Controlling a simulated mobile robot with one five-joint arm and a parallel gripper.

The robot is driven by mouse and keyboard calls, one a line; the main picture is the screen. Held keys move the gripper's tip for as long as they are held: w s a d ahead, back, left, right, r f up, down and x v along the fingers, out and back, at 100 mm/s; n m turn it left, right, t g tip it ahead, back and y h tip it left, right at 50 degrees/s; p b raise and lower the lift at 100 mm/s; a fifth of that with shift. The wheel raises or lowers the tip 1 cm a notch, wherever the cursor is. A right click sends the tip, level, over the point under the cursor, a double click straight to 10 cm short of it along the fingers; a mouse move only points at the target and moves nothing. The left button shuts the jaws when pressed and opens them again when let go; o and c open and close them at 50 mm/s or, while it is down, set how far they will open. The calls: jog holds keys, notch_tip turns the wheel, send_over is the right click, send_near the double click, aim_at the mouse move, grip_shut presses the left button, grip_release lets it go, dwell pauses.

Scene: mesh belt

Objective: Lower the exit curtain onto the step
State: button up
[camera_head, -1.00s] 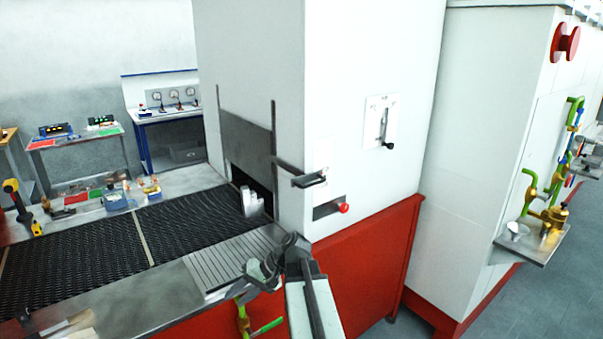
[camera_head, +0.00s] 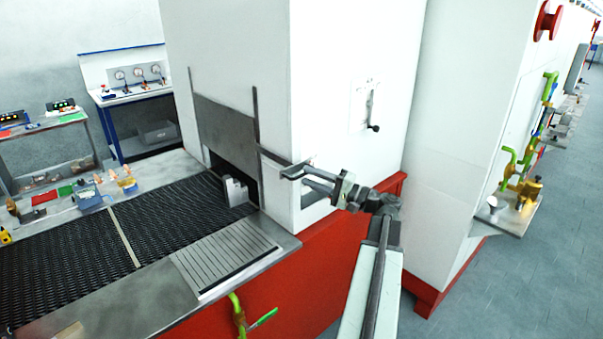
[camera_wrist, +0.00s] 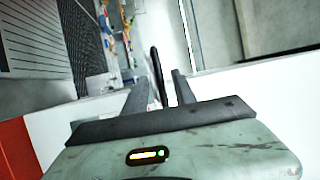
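The exit curtain (camera_head: 228,126) is a grey metal plate between two upright rails at the oven mouth. It hangs raised, with a dark gap below. A pale stepped block, the step (camera_head: 236,191), stands on the belt at the gap, apart from the curtain's lower edge. A dark handle bar (camera_head: 278,158) runs right from the curtain. My gripper (camera_head: 316,181) is at the bar's outer end. In the wrist view its fingers (camera_wrist: 160,77) are apart, with the dark bar (camera_wrist: 155,62) showing between them and gaps on both sides. Contact is not clear.
The dark mesh belt (camera_head: 165,220) and a slotted plate (camera_head: 225,257) lie in front of the mouth. A lever (camera_head: 371,112) is on the white oven wall (camera_head: 330,60). Green-handled valves (camera_head: 525,160) stand at the right. Grey floor (camera_head: 525,270) is clear there.

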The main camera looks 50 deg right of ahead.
jog(key=shift+x, duration=1.4)
grip_shut()
jog(key=shift+f, duration=0.1)
notch_tip(320, 180, down, 10)
jog(key=b, duration=0.9)
jog(key=shift+b, duration=0.3)
jog(key=shift+c, duration=1.7)
grip_release()
jog(key=shift+s+a+r, duration=0.1)
jog(key=shift+a+r, duration=0.05)
jog(key=shift+r, duration=0.15)
jog(key=shift+r+p, duration=0.2)
jog(key=shift+p, duration=0.1)
jog(key=shift+c, duration=0.5)
